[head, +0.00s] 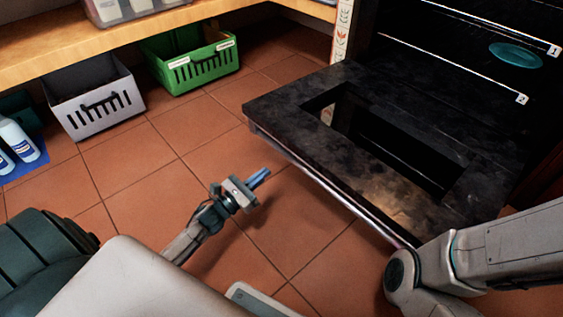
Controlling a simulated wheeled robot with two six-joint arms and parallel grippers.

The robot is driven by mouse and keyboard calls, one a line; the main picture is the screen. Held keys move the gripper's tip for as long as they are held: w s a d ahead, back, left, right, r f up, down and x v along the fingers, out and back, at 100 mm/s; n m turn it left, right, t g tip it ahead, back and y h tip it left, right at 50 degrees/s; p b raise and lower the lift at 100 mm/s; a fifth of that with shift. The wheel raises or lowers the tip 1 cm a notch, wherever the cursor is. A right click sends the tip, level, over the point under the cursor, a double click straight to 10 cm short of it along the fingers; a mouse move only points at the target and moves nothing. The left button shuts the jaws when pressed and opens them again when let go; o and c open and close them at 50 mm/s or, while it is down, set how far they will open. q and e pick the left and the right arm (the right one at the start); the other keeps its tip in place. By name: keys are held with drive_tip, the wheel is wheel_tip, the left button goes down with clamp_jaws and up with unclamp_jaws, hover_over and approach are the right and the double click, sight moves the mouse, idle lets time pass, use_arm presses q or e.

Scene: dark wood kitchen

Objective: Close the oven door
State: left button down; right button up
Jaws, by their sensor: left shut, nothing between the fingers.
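The oven door (290,110) is dark and stained, with a rectangular window opening. It is hinged down and lies open, roughly level, in front of the oven cavity (430,55). Two racks show inside, and a teal plate (515,54) is on the upper part at the right. My left gripper (262,178) is shut and empty, low over the tiles, left of the door's front edge and apart from it. My right arm comes in from the right and crosses the door's near corner. Its gripper is not visible.
A green crate (205,68) and a grey crate (95,108) stand on the tiled floor under a wooden shelf (60,45). White bottles (18,140) are on a blue mat at the far left. Floor between the crates and the door is clear.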

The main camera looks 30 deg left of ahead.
use_arm(q)
drive_tip(key=b+x, duration=0.1)
drive_tip(key=x, duration=0.8)
drive_tip(key=shift+w+b, duration=0.15)
drive_tip(key=shift+b, duration=0.15)
drive_tip(key=shift+r, duration=0.1)
